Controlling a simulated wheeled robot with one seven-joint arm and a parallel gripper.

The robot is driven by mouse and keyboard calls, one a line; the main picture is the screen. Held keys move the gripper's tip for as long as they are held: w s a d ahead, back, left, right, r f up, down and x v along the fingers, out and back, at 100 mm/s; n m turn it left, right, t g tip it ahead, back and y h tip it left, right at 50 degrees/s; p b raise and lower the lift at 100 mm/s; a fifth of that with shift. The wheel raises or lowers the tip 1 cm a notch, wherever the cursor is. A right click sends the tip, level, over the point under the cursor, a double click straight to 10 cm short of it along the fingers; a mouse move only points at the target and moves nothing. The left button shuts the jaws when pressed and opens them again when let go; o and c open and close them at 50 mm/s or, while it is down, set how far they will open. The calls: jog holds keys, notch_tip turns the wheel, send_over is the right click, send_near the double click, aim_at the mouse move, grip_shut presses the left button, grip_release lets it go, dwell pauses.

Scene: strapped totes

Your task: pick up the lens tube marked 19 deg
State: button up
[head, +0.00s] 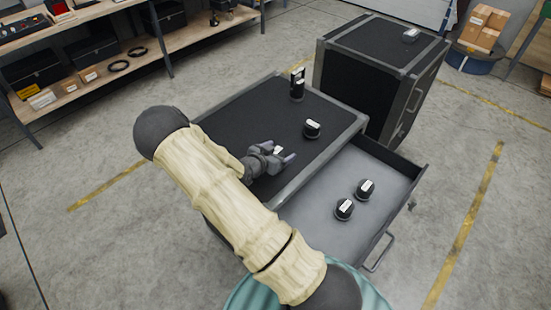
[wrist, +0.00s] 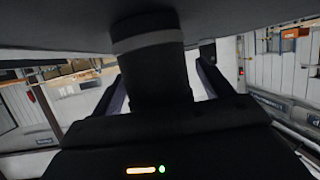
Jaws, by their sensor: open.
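My gripper (head: 283,153) is low over the black top of the near case, with its two fingers apart. A small white patch (head: 278,150) shows between the fingers in the head view, probably a label. In the wrist view a dark cylinder with a grey band (wrist: 148,41) stands between the open fingers (wrist: 160,88); I cannot tell whether they touch it. Other dark tubes with white labels are on the case top: a taller one (head: 297,88) at the back and a short one (head: 312,130) right of my gripper. No marking is legible, so I cannot tell which is 19 deg.
The near case (head: 235,112) has an open grey drawer (head: 312,212) at its right, holding two short dark tubes (head: 365,188) (head: 344,208). A second case (head: 365,42) stands behind, with a small item (head: 411,35) on top. Shelving (head: 125,60) is at the back left.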

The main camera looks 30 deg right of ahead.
jog(key=c, duration=1.3)
jog(key=shift+o, duration=0.2)
jog(key=shift+r, duration=0.2)
notch_tip(320, 180, up, 10)
jog(key=shift+f+b, duration=0.15)
jog(key=shift+b, duration=0.55)
